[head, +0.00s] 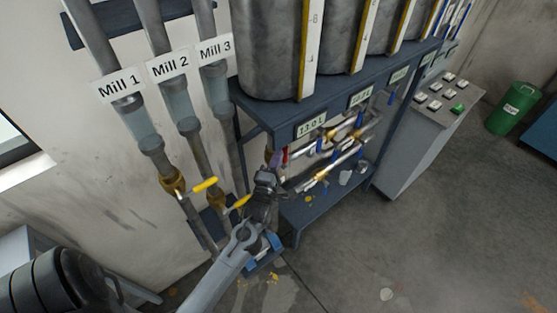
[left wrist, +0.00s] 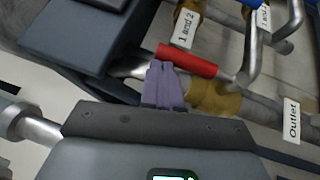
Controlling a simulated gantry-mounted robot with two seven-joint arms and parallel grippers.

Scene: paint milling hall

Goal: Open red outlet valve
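The red valve handle (left wrist: 187,60) lies slantwise across the brass-coloured outlet valve (left wrist: 215,98) in the left wrist view. A pipe beside it carries an "Outlet" tag (left wrist: 292,122). In the head view the red handle (head: 285,156) is a small patch under the front left corner of the tank rack. My left gripper (head: 272,160) is at that corner, beside the handle. In the left wrist view its purple fingers (left wrist: 160,66) are together, with their tips at the handle's lower left edge. I cannot tell whether they touch it. My right gripper is out of view.
Blue-handled valves and pipes (head: 335,150) crowd the rack beside the gripper; a "1 and 2" tag (left wrist: 186,29) hangs close by. The blue rack (head: 270,115) carries steel tanks. Yellow-handled mill pipes (head: 205,185) stand left. A control console (head: 425,130) stands right; open floor lies in front.

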